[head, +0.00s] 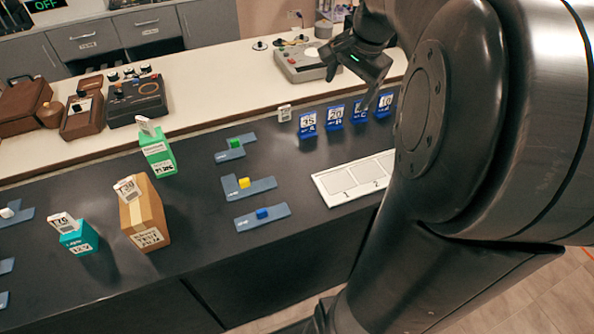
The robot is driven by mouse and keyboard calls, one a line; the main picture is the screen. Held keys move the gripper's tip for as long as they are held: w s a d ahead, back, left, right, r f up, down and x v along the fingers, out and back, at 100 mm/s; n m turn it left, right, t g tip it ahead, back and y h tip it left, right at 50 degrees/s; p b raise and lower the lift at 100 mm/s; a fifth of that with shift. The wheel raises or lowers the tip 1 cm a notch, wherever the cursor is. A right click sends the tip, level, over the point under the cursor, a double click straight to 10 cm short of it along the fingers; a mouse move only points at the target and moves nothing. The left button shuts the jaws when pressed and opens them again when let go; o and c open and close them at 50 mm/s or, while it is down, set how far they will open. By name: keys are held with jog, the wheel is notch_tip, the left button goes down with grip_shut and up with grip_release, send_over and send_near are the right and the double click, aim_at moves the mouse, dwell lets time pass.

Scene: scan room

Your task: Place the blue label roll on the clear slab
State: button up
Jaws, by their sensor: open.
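The small blue block (262,214), which looks like the blue label roll, sits on a long blue-grey slab (280,211) at the front middle of the dark counter. Two more blue-grey slabs lie behind it, one with a yellow piece (244,182) and one with a green piece (234,143). My gripper (349,88) is open and empty, raised at the back right, well away from the blue block.
A brown box (145,212), a green box (158,155) and a teal box (79,238) with tags stand left of the slabs. Several blue number signs (307,125) stand at the back right. A white two-panel tray (330,197) lies right, partly behind my arm.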

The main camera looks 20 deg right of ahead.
jog(key=s+a+f+n+t, duration=0.2)
jog(key=s+a+f+n, duration=0.1)
jog(key=s+a+n, duration=1)
jog(key=s+a, duration=0.3)
jog(key=a, duration=0.2)
jog(key=shift+a+f+h, duration=0.15)
jog(key=shift+a+h, duration=0.1)
jog(key=shift+h, duration=0.05)
